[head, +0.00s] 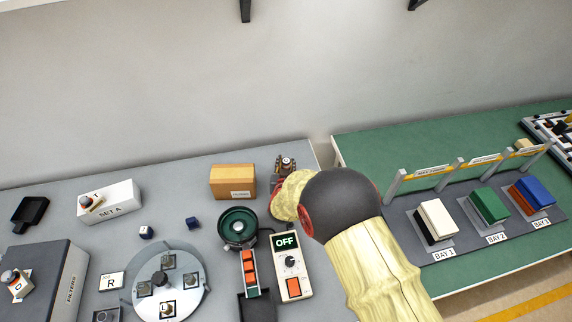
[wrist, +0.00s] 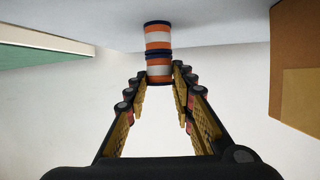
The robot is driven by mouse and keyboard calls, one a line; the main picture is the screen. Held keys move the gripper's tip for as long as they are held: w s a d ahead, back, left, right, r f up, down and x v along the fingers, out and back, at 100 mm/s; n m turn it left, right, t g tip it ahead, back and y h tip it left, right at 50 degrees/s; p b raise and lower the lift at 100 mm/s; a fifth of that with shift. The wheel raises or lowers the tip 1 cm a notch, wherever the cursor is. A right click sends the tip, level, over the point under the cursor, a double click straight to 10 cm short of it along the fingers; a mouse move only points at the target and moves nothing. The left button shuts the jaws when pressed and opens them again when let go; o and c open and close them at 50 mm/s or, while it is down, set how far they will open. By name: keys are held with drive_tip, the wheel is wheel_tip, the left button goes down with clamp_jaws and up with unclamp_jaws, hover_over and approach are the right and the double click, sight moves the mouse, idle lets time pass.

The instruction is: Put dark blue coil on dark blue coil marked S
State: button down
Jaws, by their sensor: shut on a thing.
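In the wrist view, which appears upside down, two short cylinders with orange and white bands and dark blue edges stand end to end. My gripper (wrist: 160,80) is shut on the nearer striped dark-blue-edged coil (wrist: 159,69), held between the fingertips. The other striped coil (wrist: 157,35) lies beyond it, against the grey table surface, and the two look touching and in line. No S mark can be read. In the head view my gripper (head: 284,172) is at the back right of the grey table, and the coils there are too small to tell apart.
An orange-brown box (head: 233,182) stands left of my gripper. A green round bowl feeder (head: 238,226) and a control box reading OFF (head: 290,265) are in front. A green table (head: 350,150) is at right.

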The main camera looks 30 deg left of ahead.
drive_tip(key=shift+f, duration=0.25)
drive_tip(key=c, duration=1.5)
unclamp_jaws()
drive_tip(key=shift+r, duration=0.1)
drive_tip(key=shift+r, duration=0.1)
drive_tip(key=shift+s+r, duration=0.2)
drive_tip(key=shift+s, duration=0.05)
drive_tip(key=p+v, duration=0.2)
drive_tip(key=v, duration=0.9)
drive_tip(key=shift+s+d, duration=0.2)
drive_tip(key=shift+d, duration=0.1)
